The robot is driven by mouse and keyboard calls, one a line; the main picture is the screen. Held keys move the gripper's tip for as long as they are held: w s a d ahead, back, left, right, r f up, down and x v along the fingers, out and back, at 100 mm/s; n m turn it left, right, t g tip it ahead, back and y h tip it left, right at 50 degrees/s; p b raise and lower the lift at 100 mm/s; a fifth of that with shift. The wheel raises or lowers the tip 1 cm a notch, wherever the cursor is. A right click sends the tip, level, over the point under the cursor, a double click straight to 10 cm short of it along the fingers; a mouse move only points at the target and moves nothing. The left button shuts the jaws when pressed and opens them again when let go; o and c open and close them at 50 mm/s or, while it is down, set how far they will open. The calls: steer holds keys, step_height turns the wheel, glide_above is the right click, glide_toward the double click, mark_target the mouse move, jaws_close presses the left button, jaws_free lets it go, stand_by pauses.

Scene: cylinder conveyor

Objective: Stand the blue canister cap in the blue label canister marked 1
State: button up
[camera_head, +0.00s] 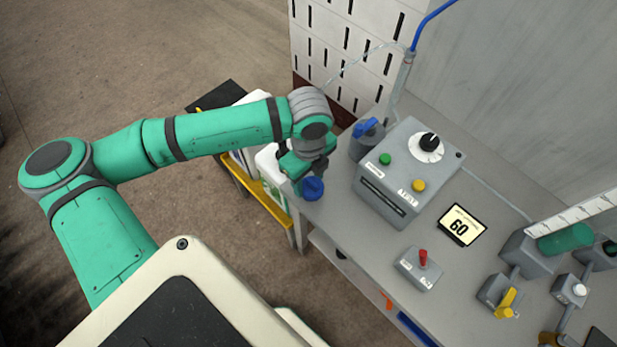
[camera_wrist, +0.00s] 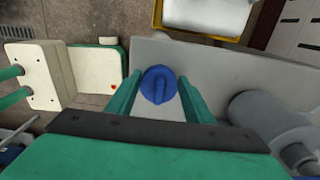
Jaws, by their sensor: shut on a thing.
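My gripper (camera_head: 303,168) is shut on the blue cap (camera_head: 313,189), above the left end of the grey table. In the wrist view the round blue cap (camera_wrist: 158,85), with a raised bar across its top, sits between the two green fingers of my gripper (camera_wrist: 160,90). White canisters (camera_head: 268,160) stand in a yellow-edged rack left of the table, partly hidden behind my arm. One shows a green patch. I cannot make out a blue label or the number 1 on any of them.
A grey control box (camera_head: 405,175) with a dial stands on the table, beside a grey cylinder with a blue handle (camera_head: 367,128). A yellow display (camera_head: 461,225), a red-lever box (camera_head: 418,268) and a yellow valve (camera_head: 507,302) stand farther right. The table's front edge is near the cap.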

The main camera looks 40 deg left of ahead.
steer(key=shift+r, duration=0.1)
steer(key=shift+r, duration=1.35)
